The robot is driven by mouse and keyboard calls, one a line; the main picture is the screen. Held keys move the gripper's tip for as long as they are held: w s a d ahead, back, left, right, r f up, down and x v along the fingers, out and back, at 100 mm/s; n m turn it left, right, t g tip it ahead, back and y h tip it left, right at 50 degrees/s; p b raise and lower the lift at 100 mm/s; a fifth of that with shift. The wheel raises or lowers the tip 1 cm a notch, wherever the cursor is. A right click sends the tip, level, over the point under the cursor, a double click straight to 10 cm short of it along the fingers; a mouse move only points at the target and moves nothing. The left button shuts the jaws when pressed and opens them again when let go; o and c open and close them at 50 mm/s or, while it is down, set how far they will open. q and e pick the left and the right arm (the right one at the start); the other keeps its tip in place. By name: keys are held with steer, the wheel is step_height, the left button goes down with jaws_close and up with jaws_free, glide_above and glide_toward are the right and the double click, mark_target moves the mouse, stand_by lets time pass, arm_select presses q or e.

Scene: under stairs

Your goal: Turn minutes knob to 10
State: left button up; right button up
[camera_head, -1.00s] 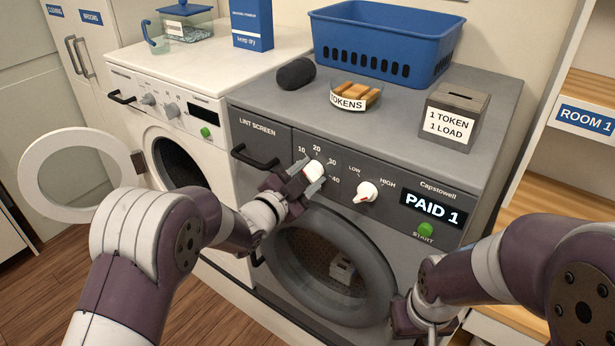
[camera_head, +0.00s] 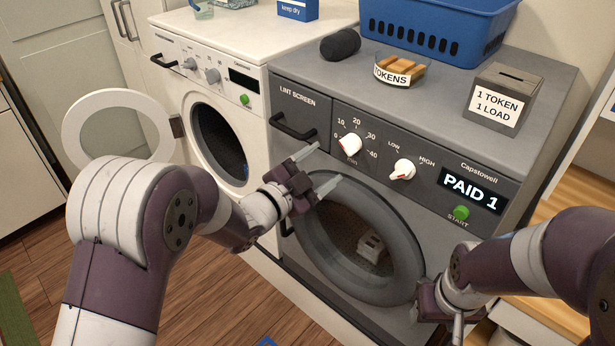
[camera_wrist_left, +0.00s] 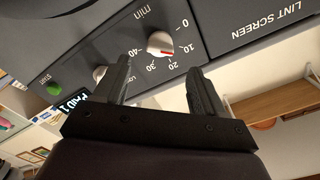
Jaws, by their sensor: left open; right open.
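The white minutes knob (camera_head: 350,144) is on the grey dryer's panel, ringed by the marks 0, 10, 20, 30 and 40. In the left wrist view the minutes knob (camera_wrist_left: 160,43) has a red pointer mark that lies on the side of the 10. My left gripper (camera_head: 322,168) is open and empty, below and left of the knob and apart from it. Its two fingers also show in the left wrist view (camera_wrist_left: 162,82). My right gripper (camera_head: 440,312) is low at the right, by the door's lower right edge; its fingers are partly hidden.
The heat knob (camera_head: 403,169), the PAID 1 display (camera_head: 470,190) and the green start button (camera_head: 461,213) sit right of the minutes knob. The lint screen handle (camera_head: 293,127) juts out just left of it. The round dryer door (camera_head: 404,250) is below.

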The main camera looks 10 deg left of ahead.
arm_select(q)
steer(key=v, duration=0.4)
steer(key=shift+s+a, duration=0.1)
steer(key=shift+s, duration=0.1)
steer(key=s+a+f+n+g+y+p, duration=0.25)
steer(key=a+f+n+g+y, duration=0.25)
steer(key=a+f+n+y, duration=0.4)
steer(key=s+a+r+n+g+p, duration=0.1)
steer(key=s+r+n+g+p, duration=0.1)
steer(key=s, duration=0.6)
steer(key=s+a+r+n+g+y+p, duration=0.1)
steer(key=s+r+n+g+p, duration=0.2)
steer(key=s, duration=0.5)
steer(key=n+g+p, duration=0.1)
steer(key=g+p, duration=0.1)
steer(key=g, duration=0.1)
steer(key=shift+s+a+y, duration=0.25)
steer(key=shift+s+y, duration=0.05)
